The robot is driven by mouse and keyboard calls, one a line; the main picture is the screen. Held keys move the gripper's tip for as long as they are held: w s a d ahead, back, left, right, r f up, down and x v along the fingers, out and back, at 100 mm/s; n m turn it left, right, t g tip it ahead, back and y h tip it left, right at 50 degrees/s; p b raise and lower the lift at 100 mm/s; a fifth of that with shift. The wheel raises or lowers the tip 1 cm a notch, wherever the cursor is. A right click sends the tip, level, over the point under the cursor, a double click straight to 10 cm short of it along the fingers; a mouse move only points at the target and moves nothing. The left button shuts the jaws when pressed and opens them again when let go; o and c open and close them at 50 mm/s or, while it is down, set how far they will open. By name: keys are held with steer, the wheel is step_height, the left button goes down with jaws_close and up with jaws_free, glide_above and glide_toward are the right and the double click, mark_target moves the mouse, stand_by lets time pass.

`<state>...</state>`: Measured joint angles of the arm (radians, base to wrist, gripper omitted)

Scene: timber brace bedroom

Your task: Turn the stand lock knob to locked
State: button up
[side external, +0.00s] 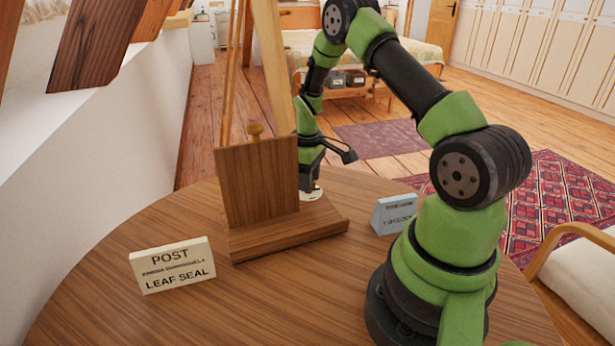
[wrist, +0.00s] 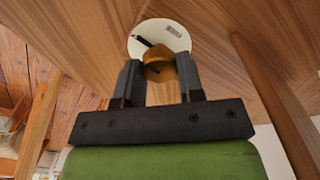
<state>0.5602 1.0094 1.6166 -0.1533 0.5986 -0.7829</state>
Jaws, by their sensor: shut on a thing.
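The stand (side external: 258,185) is a wooden upright panel on a wooden base, on the round table. The lock knob (wrist: 160,70) is brass-coloured and sits on a white round dial (wrist: 174,42), which also shows in the side view (side external: 314,195) behind the stand's right end. A black pointer mark lies on the dial at the knob's upper left; a small label at its upper right is too small to read. My gripper (wrist: 160,63) points down at the dial and is shut on the knob, one finger on each side. In the side view my gripper (side external: 309,187) hides the knob.
A white "POST / LEAF SEAL" card (side external: 173,266) stands at the front left of the table (side external: 120,300). A small pale blue sign (side external: 395,213) stands right of the stand. Bare tabletop lies in front.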

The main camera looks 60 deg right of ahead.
steer(key=shift+n, duration=0.5)
steer(key=o, duration=0.9)
steer(key=shift+o, duration=0.2)
step_height(320, 180, up, 10)
steer(key=shift+r, duration=0.1)
